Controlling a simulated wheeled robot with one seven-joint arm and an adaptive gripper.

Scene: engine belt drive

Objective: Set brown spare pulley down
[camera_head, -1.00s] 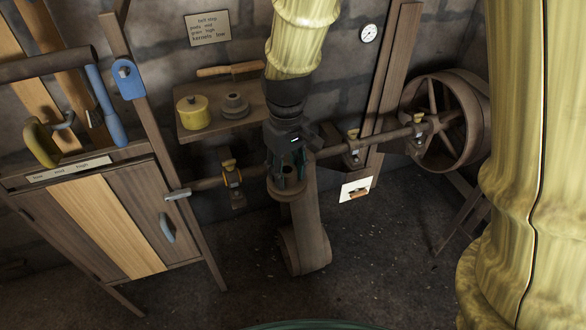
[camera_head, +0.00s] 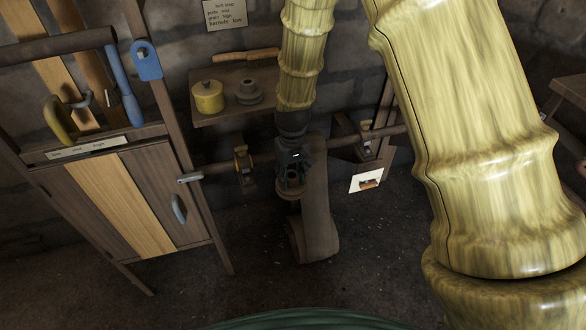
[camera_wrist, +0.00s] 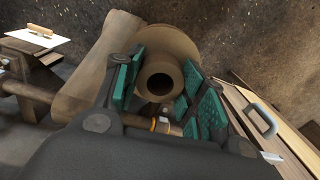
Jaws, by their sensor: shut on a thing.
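The brown spare pulley (camera_wrist: 160,81) is round with a hollow hub, and it sits between the green-padded fingers in the wrist view. My gripper (camera_head: 291,178) is shut on it and holds it in front of the drive shaft, just left of the wide brown belt (camera_head: 316,210). In the head view the pulley (camera_head: 291,192) shows below the fingers, partly covered by them. I cannot tell whether it touches the belt or shaft behind it.
A wall shelf (camera_head: 228,116) holds a yellow tin (camera_head: 207,97) and a grey stepped pulley (camera_head: 249,92). A wooden cabinet (camera_head: 120,200) with hanging tools stands at left. A white card (camera_head: 366,181) is right of the belt. The floor in front is clear.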

